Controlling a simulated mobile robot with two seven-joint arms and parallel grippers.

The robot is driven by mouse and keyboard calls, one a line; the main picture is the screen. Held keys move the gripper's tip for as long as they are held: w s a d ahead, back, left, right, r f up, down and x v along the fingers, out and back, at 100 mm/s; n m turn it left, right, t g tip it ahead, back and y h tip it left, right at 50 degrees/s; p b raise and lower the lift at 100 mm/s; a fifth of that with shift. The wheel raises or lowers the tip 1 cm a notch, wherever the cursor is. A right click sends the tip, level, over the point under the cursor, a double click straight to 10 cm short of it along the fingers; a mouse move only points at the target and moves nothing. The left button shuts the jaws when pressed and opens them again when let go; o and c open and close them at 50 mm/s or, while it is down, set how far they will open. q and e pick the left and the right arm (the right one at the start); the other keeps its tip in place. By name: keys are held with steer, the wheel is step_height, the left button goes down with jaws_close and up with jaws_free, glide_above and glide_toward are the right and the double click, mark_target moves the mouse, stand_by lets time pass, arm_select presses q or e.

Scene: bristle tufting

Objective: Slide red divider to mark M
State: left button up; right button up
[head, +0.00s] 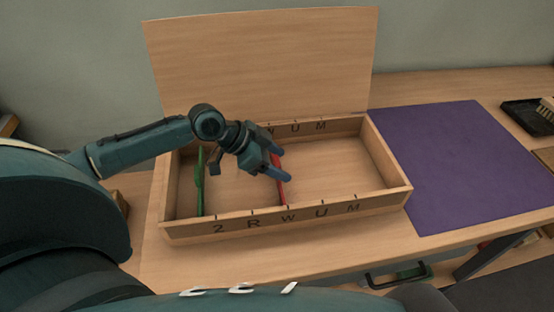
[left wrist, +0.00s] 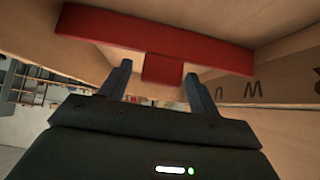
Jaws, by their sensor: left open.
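The red divider (head: 281,194) stands across the wooden box (head: 238,225), close to the front mark W (head: 288,217). The mark M (head: 353,208) is on the front wall to the right, past U; a matching M (head: 321,126) is on the back wall. My left gripper (head: 279,165) is open over the red divider and hides part of it. In the left wrist view the red divider (left wrist: 220,57) spans the picture, and its tab (left wrist: 162,69) shows between the open fingers (left wrist: 159,85), with gaps at both sides. My right gripper is not in view.
A green divider (head: 200,185) stands in the box's left part. The box interior right of the red divider is empty. The raised lid (head: 265,60) stands behind. A purple mat (head: 460,165) lies to the right, with a dark tray and brush (head: 545,108) beyond it.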

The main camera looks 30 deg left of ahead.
arm_select(q)
jaws_close()
steer(key=w+d, duration=0.3)
steer(key=w+d+p, duration=0.1)
steer(key=w+d, duration=0.1)
steer(key=d, duration=0.2)
steer(key=w+d, duration=0.3)
steer(key=d, duration=0.1)
steer(key=shift+w+d, duration=0.2)
steer(key=shift+w, duration=0.1)
steer(key=shift+r, duration=0.1)
steer(key=shift+c, duration=2.3)
jaws_free()
steer(key=o, duration=0.3)
steer(key=shift+w+d, duration=0.1)
steer(key=shift+d, duration=0.05)
steer(key=shift+o, duration=0.8)
steer(key=v, duration=1.3)
